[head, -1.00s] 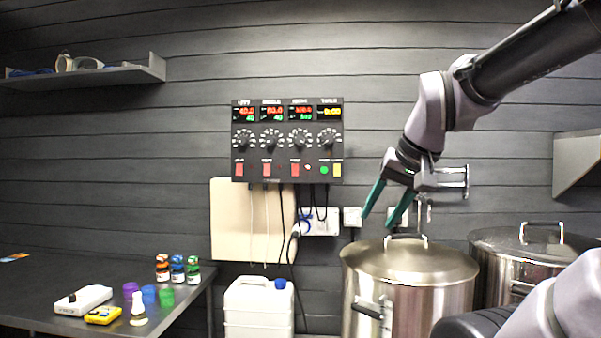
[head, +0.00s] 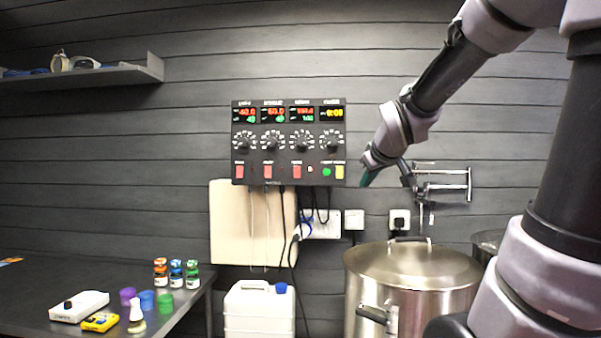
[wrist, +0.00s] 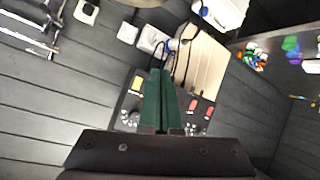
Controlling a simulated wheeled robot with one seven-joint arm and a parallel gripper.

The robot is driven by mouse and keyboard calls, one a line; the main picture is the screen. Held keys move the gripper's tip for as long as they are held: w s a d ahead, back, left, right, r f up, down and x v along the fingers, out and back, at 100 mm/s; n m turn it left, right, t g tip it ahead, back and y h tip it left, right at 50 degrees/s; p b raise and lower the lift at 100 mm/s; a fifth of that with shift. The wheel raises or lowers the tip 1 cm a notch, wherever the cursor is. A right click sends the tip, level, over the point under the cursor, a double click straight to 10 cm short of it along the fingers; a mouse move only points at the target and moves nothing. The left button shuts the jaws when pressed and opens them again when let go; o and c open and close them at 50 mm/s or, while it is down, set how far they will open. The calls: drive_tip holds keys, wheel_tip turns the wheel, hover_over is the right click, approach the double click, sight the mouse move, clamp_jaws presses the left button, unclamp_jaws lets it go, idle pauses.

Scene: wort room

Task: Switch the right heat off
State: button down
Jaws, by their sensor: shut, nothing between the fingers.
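The control panel (head: 288,141) hangs on the wall in the head view, with displays above, a row of dials and a bottom row of switches. Its labels are too blurred to read. The rightmost red switch (head: 297,172) sits left of a green button (head: 326,172) and a yellow button (head: 339,172). My gripper (head: 367,179) is just right of the panel's lower right corner in the picture, fingers together and empty. In the wrist view, the green fingers of my gripper (wrist: 160,75) cross in front of the panel (wrist: 122,103) and hide part of it. Red switches (wrist: 192,105) show beside the fingers.
A steel kettle (head: 414,278) with a lid handle stands below my gripper. A wall bracket (head: 442,186) is right of it. Sockets (head: 354,219) and cables hang below the panel. A white canister (head: 258,310) and a bench (head: 60,275) are at the left.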

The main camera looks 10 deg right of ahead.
drive_tip(key=w+r+n+t+y, duration=0.2)
drive_tip(key=w+r+n+t, duration=0.15)
drive_tip(key=w+n, duration=0.75)
drive_tip(key=w+a+f+n+t+y, duration=0.1)
drive_tip(key=w+a+f+n+y, duration=0.2)
drive_tip(key=w+a+n+y, duration=0.4)
drive_tip(key=shift+w+f+n+y, duration=0.2)
drive_tip(key=shift+w+n+y, duration=0.6)
drive_tip(key=shift+n, duration=1.2)
drive_tip(key=shift+w+a, duration=0.15)
drive_tip(key=shift+w, duration=0.15)
approach(294, 169)
drive_tip(key=x, duration=0.5)
drive_tip(key=shift+s+a+f, duration=0.1)
drive_tip(key=shift+s+a, duration=0.05)
drive_tip(key=shift+a, duration=0.3)
drive_tip(key=shift+w+d, duration=0.1)
drive_tip(key=shift+w, duration=0.45)
